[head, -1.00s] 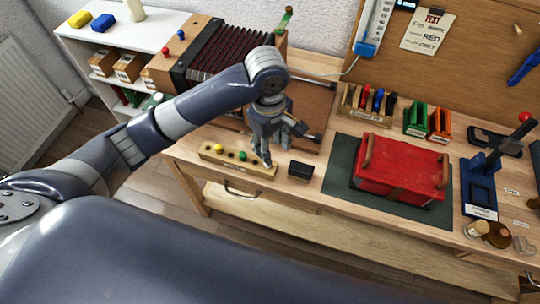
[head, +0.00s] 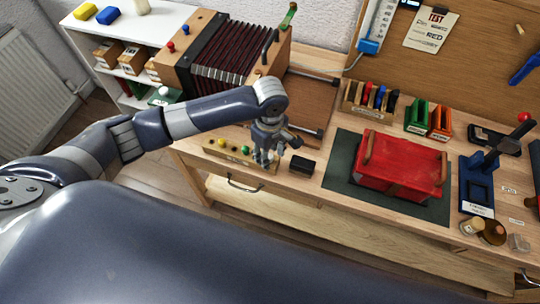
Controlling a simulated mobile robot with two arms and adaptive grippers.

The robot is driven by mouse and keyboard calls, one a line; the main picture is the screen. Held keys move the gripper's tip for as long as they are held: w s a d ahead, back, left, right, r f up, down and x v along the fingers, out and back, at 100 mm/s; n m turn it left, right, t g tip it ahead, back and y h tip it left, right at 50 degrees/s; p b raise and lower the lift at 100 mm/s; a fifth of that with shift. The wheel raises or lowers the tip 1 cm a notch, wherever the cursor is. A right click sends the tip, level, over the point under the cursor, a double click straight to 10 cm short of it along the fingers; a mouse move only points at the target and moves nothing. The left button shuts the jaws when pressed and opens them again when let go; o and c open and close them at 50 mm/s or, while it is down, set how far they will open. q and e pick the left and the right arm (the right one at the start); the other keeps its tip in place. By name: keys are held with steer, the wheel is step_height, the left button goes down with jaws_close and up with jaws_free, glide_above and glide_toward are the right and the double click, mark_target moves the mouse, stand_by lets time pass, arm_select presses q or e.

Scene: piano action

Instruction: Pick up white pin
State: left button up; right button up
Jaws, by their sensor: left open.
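A wooden pin block (head: 212,150) lies near the front left edge of the workbench. A yellow pin (head: 221,142) and a green pin (head: 245,150) stand in it. I cannot make out a white pin in the block; the block's right end is partly hidden by my left gripper. My left gripper (head: 262,161) is open and points down over that right end. I cannot tell whether its fingers touch anything. My right gripper is not in view.
A small black box (head: 302,166) lies just right of the gripper. A red case (head: 400,168) sits on a dark green mat (head: 342,160). A bellows (head: 232,58) stands behind the arm. The bench's front edge is close to the block.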

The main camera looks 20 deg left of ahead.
arm_select(q)
steer(key=shift+f, duration=0.3)
steer(key=c, duration=0.9)
steer(key=shift+r, duration=0.2)
